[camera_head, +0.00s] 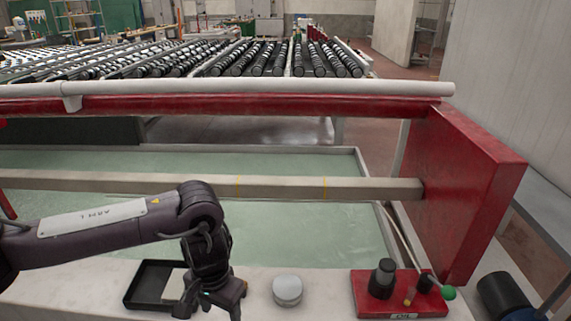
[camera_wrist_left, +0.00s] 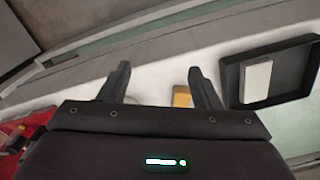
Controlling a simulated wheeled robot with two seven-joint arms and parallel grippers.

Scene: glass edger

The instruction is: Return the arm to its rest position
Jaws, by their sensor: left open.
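My left arm reaches in from the left in the head view. Its gripper (camera_head: 212,305) points down over the pale ledge, just right of a black tray (camera_head: 135,297). In the wrist view the two fingers of the left gripper (camera_wrist_left: 160,84) are apart with nothing held between them. A small yellow object (camera_wrist_left: 181,96) shows beyond them, beside the right finger. The black tray (camera_wrist_left: 234,85) lies to the right there, with a whitish block (camera_wrist_left: 257,80) in it. My right gripper is not in view.
A round white-capped container (camera_head: 287,289) stands right of the gripper. Further right is a red control base (camera_head: 375,310) with black knobs and a green ball (camera_head: 449,293). A beige beam (camera_head: 290,187) and red frame (camera_head: 470,180) stand behind. Roller conveyors (camera_head: 265,58) lie beyond.

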